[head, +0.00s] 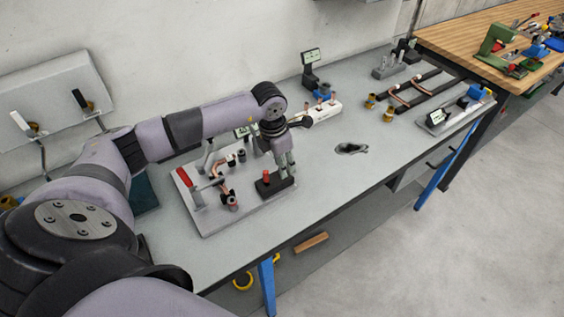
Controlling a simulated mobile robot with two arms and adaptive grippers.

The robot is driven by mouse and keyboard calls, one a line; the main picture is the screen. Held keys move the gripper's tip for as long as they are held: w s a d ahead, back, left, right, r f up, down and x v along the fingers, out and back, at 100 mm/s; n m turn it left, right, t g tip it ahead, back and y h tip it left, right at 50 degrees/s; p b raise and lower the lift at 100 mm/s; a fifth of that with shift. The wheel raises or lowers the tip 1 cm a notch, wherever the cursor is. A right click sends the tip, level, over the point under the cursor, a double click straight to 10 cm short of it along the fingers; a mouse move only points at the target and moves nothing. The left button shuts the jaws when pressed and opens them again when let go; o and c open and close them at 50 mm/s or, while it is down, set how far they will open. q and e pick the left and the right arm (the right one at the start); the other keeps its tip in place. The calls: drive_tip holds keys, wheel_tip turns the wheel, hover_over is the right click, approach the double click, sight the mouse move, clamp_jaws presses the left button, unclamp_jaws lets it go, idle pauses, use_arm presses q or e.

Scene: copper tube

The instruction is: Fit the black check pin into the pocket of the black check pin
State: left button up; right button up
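My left gripper (286,168) points straight down over the right end of a light grey fixture plate (230,218). Its fingertips are close above or at a dark block (264,189) on that plate. A small red-topped piece (266,177) stands in the dark block, just left of the fingers. I cannot make out the black check pin or its pocket; the gripper and the small scale hide that detail. I cannot tell whether the fingers hold anything. My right gripper is not in view.
The plate also bears a red-handled clamp (187,184) and copper tube pieces (222,186). A white block (318,121) with tube parts is behind. A dark grey item (351,149) lies to the right. Brass fittings (389,115) and a black frame (418,92) are farther right. The front-right bench is mostly clear.

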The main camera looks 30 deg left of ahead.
use_arm(q)
drive_tip(key=shift+r+b, duration=0.4)
drive_tip(key=shift+r, duration=0.15)
wheel_tip(320, 180, up, 11)
drive_tip(key=s+b, duration=0.1)
drive_tip(key=b, duration=0.1)
drive_tip(key=shift+s+a+b, duration=0.35)
drive_tip(key=shift+a, duration=0.05)
drive_tip(key=shift+f, duration=0.2)
